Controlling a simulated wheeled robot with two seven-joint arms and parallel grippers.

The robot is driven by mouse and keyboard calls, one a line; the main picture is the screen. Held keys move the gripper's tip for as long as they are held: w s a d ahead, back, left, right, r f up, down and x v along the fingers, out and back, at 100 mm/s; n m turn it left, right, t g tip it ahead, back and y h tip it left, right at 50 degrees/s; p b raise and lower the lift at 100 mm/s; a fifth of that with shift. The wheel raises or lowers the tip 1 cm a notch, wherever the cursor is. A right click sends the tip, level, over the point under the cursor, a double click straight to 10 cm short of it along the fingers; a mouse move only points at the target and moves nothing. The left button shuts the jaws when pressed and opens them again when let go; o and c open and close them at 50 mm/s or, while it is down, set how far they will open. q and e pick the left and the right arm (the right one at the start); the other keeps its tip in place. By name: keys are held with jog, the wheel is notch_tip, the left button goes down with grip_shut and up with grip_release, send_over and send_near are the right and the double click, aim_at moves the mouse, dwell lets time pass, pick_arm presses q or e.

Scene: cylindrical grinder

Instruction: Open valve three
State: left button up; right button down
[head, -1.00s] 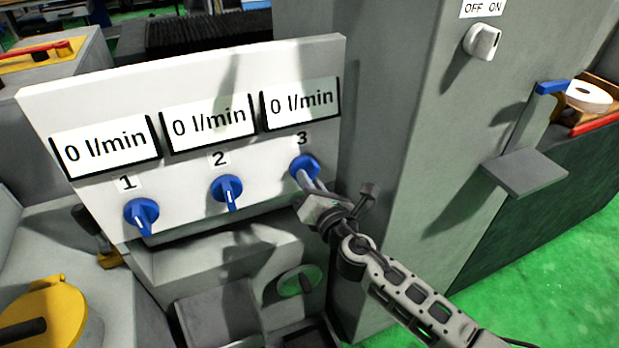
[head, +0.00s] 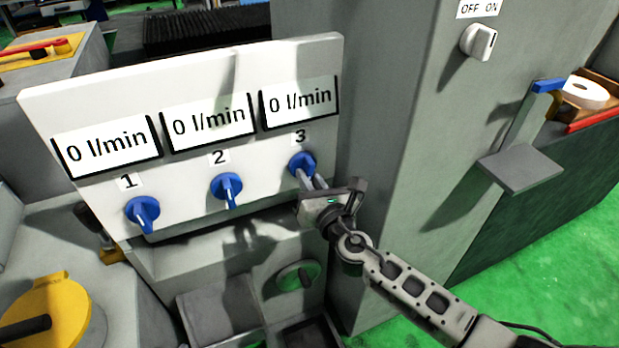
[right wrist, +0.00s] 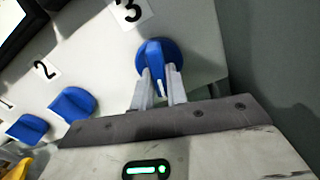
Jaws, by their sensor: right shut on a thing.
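Valve three (head: 301,163) is a blue knob under the label 3 on the white panel, at the panel's right end. My right gripper (head: 310,180) is shut on it, with one finger on each side of the knob's grip. In the right wrist view, valve three (right wrist: 155,58) stands between the two fingertips (right wrist: 158,82), its white mark pointing down toward the gripper. The display (head: 299,101) above valve three reads 0 l/min. My left gripper is not in view.
Valve two (head: 227,188) and valve one (head: 142,213) sit left along the same panel (head: 190,240), both displays at 0 l/min. A grey cabinet with an OFF ON switch (head: 478,41) stands close on the right.

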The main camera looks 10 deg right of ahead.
jog(key=c, duration=1.4)
grip_release()
jog(key=s+d+b, duration=0.1)
jog(key=s+d, duration=0.2)
jog(key=s, duration=1.2)
jog(key=shift+s+b, duration=0.3)
jog(key=shift+s, duration=0.05)
jog(key=s+f+m+g, duration=0.3)
jog(key=s+f+m, duration=0.2)
jog(key=m, duration=1.1)
jog(key=s+f+m+g, duration=0.4)
jog(key=f+m, duration=0.4)
jog(key=m, duration=0.9)
jog(key=shift+s, duration=0.5)
